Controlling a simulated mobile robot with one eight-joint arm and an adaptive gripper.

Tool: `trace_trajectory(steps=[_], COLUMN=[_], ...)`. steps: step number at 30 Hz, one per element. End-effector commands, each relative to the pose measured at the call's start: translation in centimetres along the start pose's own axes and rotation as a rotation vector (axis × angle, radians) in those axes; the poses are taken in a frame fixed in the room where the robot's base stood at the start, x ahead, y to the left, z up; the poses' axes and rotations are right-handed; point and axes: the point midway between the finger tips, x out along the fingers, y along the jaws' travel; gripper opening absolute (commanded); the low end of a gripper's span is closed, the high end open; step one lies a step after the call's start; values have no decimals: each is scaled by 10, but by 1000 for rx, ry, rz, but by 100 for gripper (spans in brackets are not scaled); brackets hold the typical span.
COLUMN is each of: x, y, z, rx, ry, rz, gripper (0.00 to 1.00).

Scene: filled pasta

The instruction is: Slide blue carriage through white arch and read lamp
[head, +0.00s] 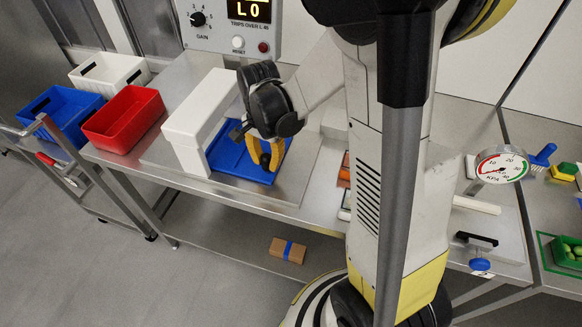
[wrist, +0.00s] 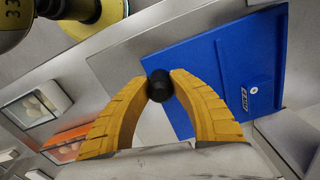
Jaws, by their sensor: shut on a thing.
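The blue carriage (head: 226,158) is a flat plate on the steel bench, just right of the white arch (head: 193,125). Its left edge meets the arch; I cannot tell whether any of it is inside the opening. My gripper (head: 265,158) is over the carriage. In the wrist view my yellow fingers (wrist: 159,84) are shut on a black knob (wrist: 159,92) at the edge of the blue carriage (wrist: 210,65).
Red (head: 125,119), blue (head: 64,112) and white (head: 108,70) bins stand left of the arch. A round pressure gauge (head: 502,164) stands at the right. A brown box with a blue band (head: 287,250) lies on the lower shelf. My arm hides part of the bench.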

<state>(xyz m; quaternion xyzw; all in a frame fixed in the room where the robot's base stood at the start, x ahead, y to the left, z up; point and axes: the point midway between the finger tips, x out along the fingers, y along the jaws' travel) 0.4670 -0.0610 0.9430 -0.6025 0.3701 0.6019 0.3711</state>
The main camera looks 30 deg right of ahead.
Motion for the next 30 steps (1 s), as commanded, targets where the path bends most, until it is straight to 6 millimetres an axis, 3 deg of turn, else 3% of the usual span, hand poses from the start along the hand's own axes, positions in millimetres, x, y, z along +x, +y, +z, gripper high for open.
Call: trace_trajectory(steps=[3,6,18,19,21,30], x=[1,1,1,1,1,0], y=[-29,-45,-53,-53,-53,-53], z=[6,10,12,12,12,11], rx=[-3,-2,1,1,1,1], ry=[0,0,0,0,0,0], rz=[1,2,3,3,3,2], gripper=[0,0,0,31,50,50])
